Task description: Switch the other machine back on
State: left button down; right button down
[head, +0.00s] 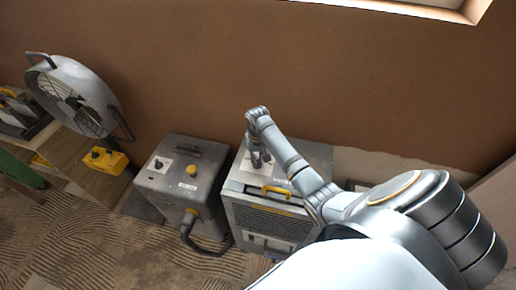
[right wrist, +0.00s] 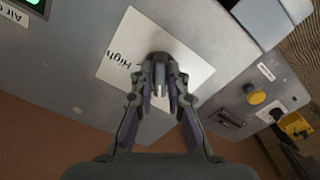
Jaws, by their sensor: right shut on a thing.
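The light grey machine (head: 270,222) has a front grille and a yellow handle. My right gripper (head: 258,160) points down at its top. In the right wrist view the gripper (right wrist: 159,82) is shut on a small dark switch knob (right wrist: 158,62) on a white plate (right wrist: 115,62) reading "High". The fingers partly hide the knob, so its setting cannot be told. A lit green indicator (right wrist: 32,5) shows near a label starting "Air". The darker grey machine (head: 172,190) stands to the left, with a yellow button (head: 191,171) and a white switch plate (head: 159,164). My left gripper is not in view.
A hose (head: 190,235) curves from the darker machine's front. The brown wall (head: 200,70) rises close behind both machines. The floor at front left is clear.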

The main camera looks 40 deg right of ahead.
jog(key=m+p, duration=0.2)
jog(key=p, duration=0.1)
jog(key=shift+a+r+m, duration=0.1)
jog(key=shift+r+m, duration=0.2)
jog(key=shift+m, duration=0.1)
jog(key=m+p, duration=0.1)
jog(key=m, duration=0.1)
jog(key=shift+f+m+p, duration=0.15)
jog(key=shift+m+p, duration=0.2)
jog(key=shift+m, duration=0.05)
jog(key=m, duration=0.2)
jog(key=shift+w+f+m, duration=0.1)
jog(key=shift+f+m, duration=0.05)
jog(key=shift+m, duration=0.15)
jog(key=m, duration=0.3)
jog(key=shift+w+m, duration=0.1)
jog(key=shift+m, duration=0.2)
jog(key=m, duration=0.6)
jog(key=shift+w+m, duration=0.1)
jog(key=shift+m, duration=0.5)
jog(key=c, duration=1.3)
grip_release()
jog(key=shift+c, duration=0.2)
